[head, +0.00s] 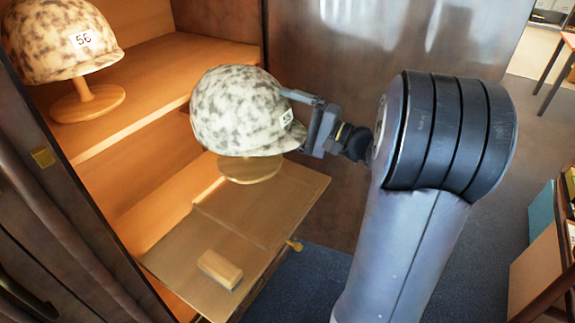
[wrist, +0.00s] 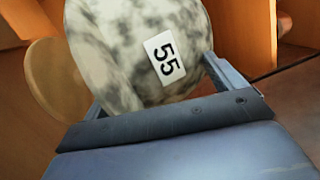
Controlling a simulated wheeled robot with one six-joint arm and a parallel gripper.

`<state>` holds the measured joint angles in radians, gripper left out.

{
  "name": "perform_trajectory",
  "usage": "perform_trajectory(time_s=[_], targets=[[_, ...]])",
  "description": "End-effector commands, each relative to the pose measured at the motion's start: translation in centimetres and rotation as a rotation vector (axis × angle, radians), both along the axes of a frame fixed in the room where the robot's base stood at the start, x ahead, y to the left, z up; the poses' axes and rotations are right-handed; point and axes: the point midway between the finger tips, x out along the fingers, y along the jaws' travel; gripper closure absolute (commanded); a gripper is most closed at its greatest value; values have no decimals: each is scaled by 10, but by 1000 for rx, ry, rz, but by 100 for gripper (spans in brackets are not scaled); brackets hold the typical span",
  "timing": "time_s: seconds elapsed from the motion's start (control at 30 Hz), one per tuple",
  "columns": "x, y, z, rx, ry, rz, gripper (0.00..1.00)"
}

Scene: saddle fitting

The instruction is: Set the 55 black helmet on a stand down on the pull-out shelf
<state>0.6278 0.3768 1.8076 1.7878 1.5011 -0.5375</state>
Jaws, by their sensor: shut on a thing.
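The helmet marked 55 (head: 235,110) is mottled pale grey with dark patches, not plain black. It sits upright on a wooden stand whose round base (head: 250,168) shows below it. My gripper (head: 300,118) is shut on the helmet's right side, by the label. In the wrist view the helmet (wrist: 120,45) lies between the two fingers, with the stand's base (wrist: 50,85) at left. The pull-out shelf (head: 285,205) extends from the cabinet beneath the stand. The base overlaps the shelf's back part in the head view; I cannot tell whether it touches.
A small wooden block (head: 220,268) lies on the shelf's front left part. A similar helmet marked 56 (head: 58,40) stands on the upper cabinet shelf (head: 165,65). The cabinet door or side panel (head: 345,80) rises behind my gripper. The shelf's middle is bare.

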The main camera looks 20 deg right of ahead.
Motion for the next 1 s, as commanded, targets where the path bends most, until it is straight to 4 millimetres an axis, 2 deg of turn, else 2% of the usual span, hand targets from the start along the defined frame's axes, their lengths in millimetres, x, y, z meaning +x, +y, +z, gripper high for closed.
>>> perform_trajectory(time_s=[0.2,0.33,0.57,0.83,1.0], targets=[[0,0,-54,6,2,0,81],[0,0,-78,6,0,0,81],[0,0,-95,2,-4,-1,81],[0,0,-125,3,-2,1,81],[0,0,-131,2,-5,0,81]])
